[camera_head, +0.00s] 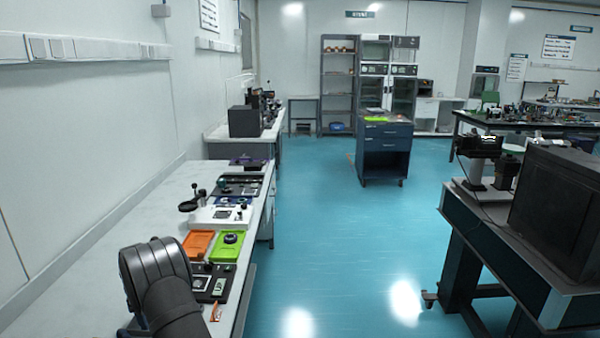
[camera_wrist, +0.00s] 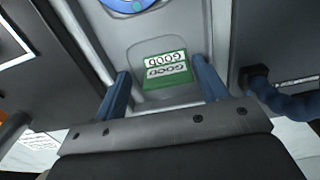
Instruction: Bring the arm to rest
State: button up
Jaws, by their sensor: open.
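My arm (camera_head: 160,285) is bent over the near end of the left bench (camera_head: 110,265); my gripper cannot be made out in the head view. In the wrist view my gripper (camera_wrist: 161,72) shows two blue fingers, spread apart. Between them in the picture is a green block (camera_wrist: 168,84) with a white "GOOD" label, in a grey recessed holder (camera_wrist: 143,45). Clear gaps show between the block and both fingers. The depth between fingertips and block is hard to tell.
Beside my arm on the bench are an orange tray (camera_head: 197,244), a green tray (camera_head: 222,254) and a dark panel (camera_head: 236,284). A blue round part (camera_wrist: 128,4) and a dark blue cable (camera_wrist: 285,103) show in the wrist view. The floor (camera_head: 330,240) right of the bench is clear.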

jog(key=shift+r, duration=2.1)
jog(key=shift+f, duration=0.1)
